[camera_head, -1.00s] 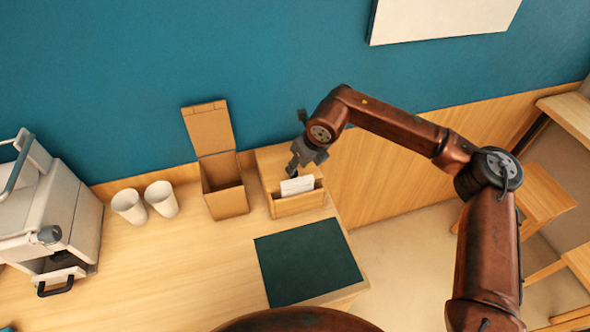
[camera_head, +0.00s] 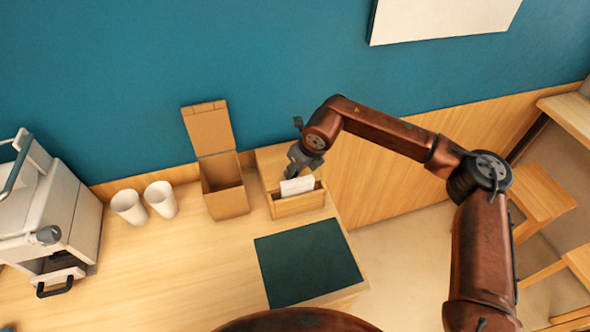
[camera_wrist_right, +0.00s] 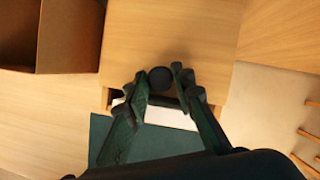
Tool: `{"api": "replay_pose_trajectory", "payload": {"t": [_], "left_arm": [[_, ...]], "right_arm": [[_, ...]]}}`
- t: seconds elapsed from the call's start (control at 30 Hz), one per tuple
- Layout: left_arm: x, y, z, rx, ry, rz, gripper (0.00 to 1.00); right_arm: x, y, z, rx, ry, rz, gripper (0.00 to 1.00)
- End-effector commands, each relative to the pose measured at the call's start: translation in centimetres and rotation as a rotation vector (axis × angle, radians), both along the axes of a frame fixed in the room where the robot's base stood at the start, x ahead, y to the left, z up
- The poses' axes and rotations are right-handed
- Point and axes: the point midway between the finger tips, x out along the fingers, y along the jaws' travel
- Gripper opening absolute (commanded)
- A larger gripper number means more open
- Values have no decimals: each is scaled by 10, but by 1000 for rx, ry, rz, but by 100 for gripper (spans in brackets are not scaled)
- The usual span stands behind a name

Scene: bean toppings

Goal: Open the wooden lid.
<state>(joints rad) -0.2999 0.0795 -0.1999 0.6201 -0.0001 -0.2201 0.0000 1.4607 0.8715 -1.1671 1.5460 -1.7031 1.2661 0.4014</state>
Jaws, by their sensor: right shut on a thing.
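The wooden lid (camera_head: 270,159) is the light wood top of a small box at the back right of the counter. In the right wrist view the lid (camera_wrist_right: 185,30) lies flat below me with a round black knob (camera_wrist_right: 160,78) on it. My right gripper (camera_head: 291,173) reaches down over the lid from the right. In the right wrist view its fingers (camera_wrist_right: 159,75) are on both sides of the knob and shut on it. My left gripper is not in view.
White cards (camera_head: 297,185) stand in the box's front slot. An open brown box (camera_head: 228,201) with a raised flap stands just left. Two white cups (camera_head: 161,198) and a grey-white machine (camera_head: 45,215) are further left. A dark green mat (camera_head: 307,264) lies in front, bare.

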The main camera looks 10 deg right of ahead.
Motion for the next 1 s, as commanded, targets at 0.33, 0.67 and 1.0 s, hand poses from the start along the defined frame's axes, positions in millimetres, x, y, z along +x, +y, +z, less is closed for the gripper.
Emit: {"api": "replay_pose_trajectory", "payload": {"t": [0.33,0.67,1.0], "left_arm": [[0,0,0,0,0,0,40],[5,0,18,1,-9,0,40],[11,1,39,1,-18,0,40]], "right_arm": [[0,-1,0,0,0,-1,0],[9,1,22,-22,96,-8,0],[24,3,47,-58,265,-7,0]]}}
